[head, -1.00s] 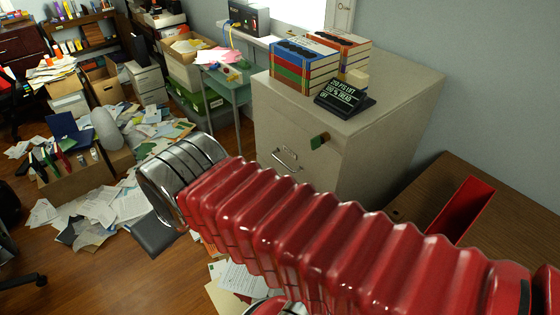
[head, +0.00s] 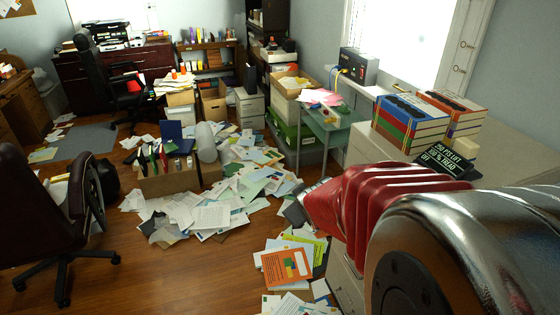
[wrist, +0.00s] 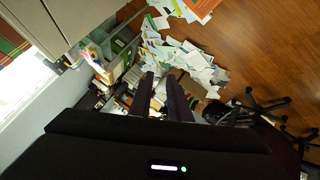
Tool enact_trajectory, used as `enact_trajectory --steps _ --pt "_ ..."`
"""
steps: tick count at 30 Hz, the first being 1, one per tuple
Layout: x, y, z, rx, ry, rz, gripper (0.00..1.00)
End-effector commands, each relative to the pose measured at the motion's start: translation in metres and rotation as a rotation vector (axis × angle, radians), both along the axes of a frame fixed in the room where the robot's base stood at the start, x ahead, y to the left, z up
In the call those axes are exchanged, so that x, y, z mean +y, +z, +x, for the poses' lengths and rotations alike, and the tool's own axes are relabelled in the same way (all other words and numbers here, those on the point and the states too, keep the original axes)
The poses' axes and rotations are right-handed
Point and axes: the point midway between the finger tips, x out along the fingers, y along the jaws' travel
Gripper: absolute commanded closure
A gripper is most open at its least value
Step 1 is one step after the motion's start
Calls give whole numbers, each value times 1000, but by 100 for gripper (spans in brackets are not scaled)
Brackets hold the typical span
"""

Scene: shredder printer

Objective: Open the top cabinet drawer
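The beige filing cabinet stands at the right in the head view, its top (head: 520,152) running behind my arm. A low part of its front (head: 346,290) shows below the arm. My arm hides the top drawer's front there, so I cannot tell its state. In the wrist view, beige cabinet panels (wrist: 75,15) fill the upper left corner. My gripper (wrist: 161,76) points past the cabinet toward the paper-strewn floor. Its two dark fingers are apart with nothing between them. In the head view the gripper end (head: 298,210) is small and partly hidden behind my red sleeve.
Loose papers (head: 215,195) cover the floor. An office chair (head: 45,215) is at the left. Bare wooden floor (head: 150,265) lies at the front.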

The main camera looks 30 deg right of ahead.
Motion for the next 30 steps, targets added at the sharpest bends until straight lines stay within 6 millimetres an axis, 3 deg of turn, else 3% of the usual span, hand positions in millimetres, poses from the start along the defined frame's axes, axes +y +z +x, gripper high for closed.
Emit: enact_trajectory --steps 3,15,23,30 --pt "-35 -19 2 -6 12 -67 83" --pt "-120 -79 -7 -66 91 -241 83" --pt "-161 -117 -31 -124 121 -339 83" --pt "-187 -149 -64 -195 126 -422 83"
